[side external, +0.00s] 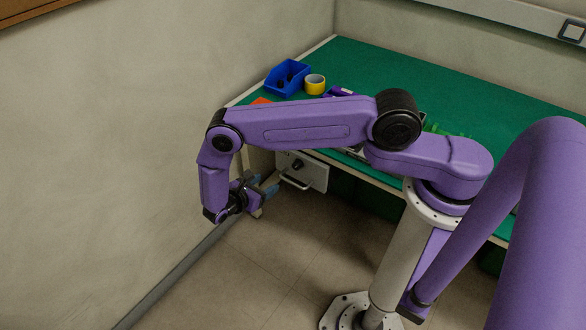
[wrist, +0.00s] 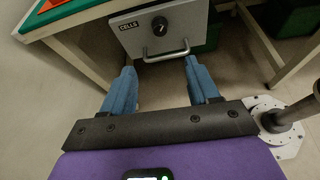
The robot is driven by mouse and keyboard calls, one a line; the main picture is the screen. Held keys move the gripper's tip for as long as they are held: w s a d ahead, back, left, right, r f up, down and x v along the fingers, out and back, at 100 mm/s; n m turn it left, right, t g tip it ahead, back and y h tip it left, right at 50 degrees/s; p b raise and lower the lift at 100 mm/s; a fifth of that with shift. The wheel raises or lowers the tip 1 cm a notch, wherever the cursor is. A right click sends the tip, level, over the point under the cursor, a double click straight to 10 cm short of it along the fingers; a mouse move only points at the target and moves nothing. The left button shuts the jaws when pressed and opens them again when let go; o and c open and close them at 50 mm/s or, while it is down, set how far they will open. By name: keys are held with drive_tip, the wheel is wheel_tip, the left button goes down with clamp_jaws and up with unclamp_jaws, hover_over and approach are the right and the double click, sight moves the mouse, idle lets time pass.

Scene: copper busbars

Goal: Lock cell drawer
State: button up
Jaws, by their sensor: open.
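The cell drawer (wrist: 160,28) is a light grey front labelled CELLS, under the bench top. It has a black round knob (wrist: 159,25) in its upper middle and a metal bar handle (wrist: 166,55) along its lower edge. In the side view the drawer (side external: 308,172) shows below the bench edge, with its knob (side external: 297,164) and handle (side external: 295,183). My gripper (wrist: 161,85) is open and empty, its two blue fingers spread apart and pointing at the drawer. In the side view my gripper (side external: 268,188) is in front of and left of the drawer, apart from the handle.
The green bench top (side external: 400,75) holds a blue bin (side external: 287,77), a yellow tape roll (side external: 315,84) and an orange item (side external: 261,101). A bench leg (wrist: 78,62) stands left of the drawer. A wall is close on the left. The floor (side external: 250,260) before the drawer is clear.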

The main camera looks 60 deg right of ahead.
sight(295, 167)
drive_tip(key=x, duration=1.7)
drive_tip(key=shift+w+d+f, duration=0.1)
drive_tip(key=c, duration=1)
